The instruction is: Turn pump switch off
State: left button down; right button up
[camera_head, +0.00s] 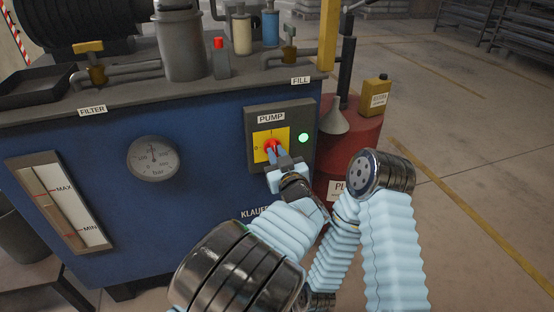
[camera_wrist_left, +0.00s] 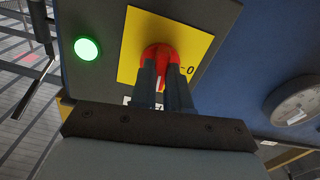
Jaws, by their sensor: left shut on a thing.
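The pump switch is a red rotary knob (camera_head: 271,144) on a yellow plate (camera_head: 262,136) in a grey panel (camera_head: 292,119) labelled PUMP, on the front of the blue unit. My left gripper (camera_head: 274,152) is in front of the panel, its two fingers shut on the knob. In the left wrist view the fingers (camera_wrist_left: 164,68) sit on either side of the red knob (camera_wrist_left: 158,51), and a short pale mark shows between them. The 0 mark on the yellow plate is beside the knob. Most of the knob's front is hidden by the fingers. My right gripper is not in view.
A green lamp (camera_head: 303,138) glows on the panel, right of the knob. A pressure gauge (camera_head: 153,158) and a level glass (camera_head: 59,203) are on the unit's left front. A red drum (camera_head: 349,142) with a funnel and yellow can (camera_head: 375,96) stands close on the right.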

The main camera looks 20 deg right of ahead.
pick_arm(q)
jog(key=shift+f+n+b, duration=0.15)
jog(key=shift+n+b, duration=8.15)
jog(key=shift+b, duration=0.15)
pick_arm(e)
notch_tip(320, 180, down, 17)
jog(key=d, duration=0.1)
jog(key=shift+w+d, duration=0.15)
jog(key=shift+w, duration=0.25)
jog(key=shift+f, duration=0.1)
pick_arm(q)
jog(key=c, duration=1.1)
grip_release()
jog(key=shift+s, duration=0.15)
jog(key=s, duration=1.3)
jog(key=shift+s+d, duration=0.2)
jog(key=shift+s, duration=0.1)
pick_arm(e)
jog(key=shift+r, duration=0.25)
